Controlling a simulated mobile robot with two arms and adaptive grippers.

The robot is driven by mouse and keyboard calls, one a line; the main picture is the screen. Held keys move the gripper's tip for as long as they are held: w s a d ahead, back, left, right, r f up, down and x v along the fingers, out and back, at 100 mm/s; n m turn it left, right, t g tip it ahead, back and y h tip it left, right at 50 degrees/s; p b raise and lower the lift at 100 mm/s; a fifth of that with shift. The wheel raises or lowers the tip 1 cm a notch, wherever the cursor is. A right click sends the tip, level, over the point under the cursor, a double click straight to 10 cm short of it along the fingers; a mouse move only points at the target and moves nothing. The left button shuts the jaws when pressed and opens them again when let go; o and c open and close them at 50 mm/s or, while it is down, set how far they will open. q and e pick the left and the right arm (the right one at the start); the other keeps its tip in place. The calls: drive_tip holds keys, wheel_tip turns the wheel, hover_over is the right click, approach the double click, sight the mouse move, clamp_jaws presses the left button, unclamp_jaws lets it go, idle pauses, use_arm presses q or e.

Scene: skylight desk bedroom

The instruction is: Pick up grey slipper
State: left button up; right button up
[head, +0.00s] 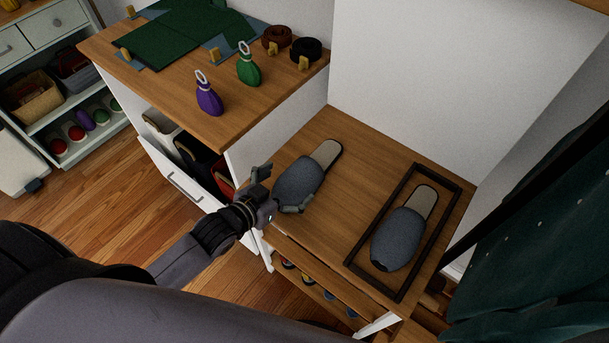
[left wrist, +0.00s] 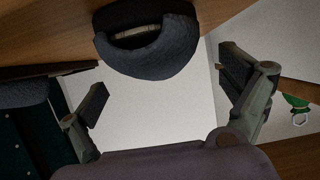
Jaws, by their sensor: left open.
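Two grey slippers with beige insoles lie on a low wooden bench top (head: 345,200). The left slipper (head: 299,182) lies free on the wood, and the right slipper (head: 397,240) lies inside a dark rectangular frame (head: 447,228). My left gripper (head: 282,193) is open at the rounded toe end of the left slipper, with its fingers on either side of the toe in the head view. In the left wrist view, that slipper (left wrist: 150,52) is ahead of the open fingers (left wrist: 166,78), with a visible gap. My right gripper is not in view.
A higher wooden cabinet top (head: 170,85) at the left holds a purple bottle-shaped item (head: 208,95), a green one (head: 248,68) and rolled belts (head: 305,50). A white wall (head: 410,75) stands behind the bench. A dark green curtain (head: 545,240) hangs at the right.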

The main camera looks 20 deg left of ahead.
sight(295, 181)
use_arm(q)
drive_tip(key=x, duration=0.5)
drive_tip(key=shift+w+d+f, duration=0.1)
drive_tip(key=shift+d+f, duration=0.1)
drive_tip(key=shift+f, duration=0.15)
drive_tip(key=shift+c, duration=0.6)
drive_tip(key=c, duration=1.3)
drive_tip(key=shift+r, duration=0.1)
